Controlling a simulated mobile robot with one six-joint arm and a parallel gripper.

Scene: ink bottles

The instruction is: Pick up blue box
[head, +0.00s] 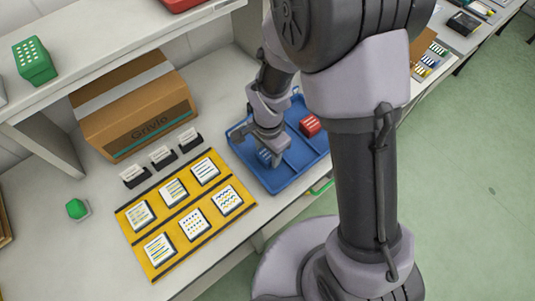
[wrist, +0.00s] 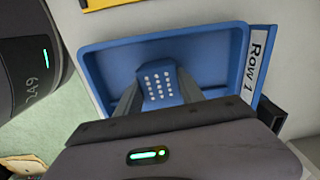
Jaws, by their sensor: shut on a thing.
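The blue box (head: 264,157) is small, with white dots on its top. In the head view it is partly hidden by my gripper (head: 269,148), at the near left part of the blue tray (head: 290,180). In the wrist view the blue box (wrist: 160,86) sits between the two grey fingers of my gripper (wrist: 157,95), which are shut on it from both sides. The tray (wrist: 110,62) lies around and beneath it there. I cannot tell whether the box touches the tray floor.
A red box (head: 310,125) is in another compartment of the tray. A yellow mat (head: 188,220) with several cards lies left of the tray. A cardboard box (head: 135,105) stands behind. A "Row 1" label (wrist: 254,66) is on the tray's edge.

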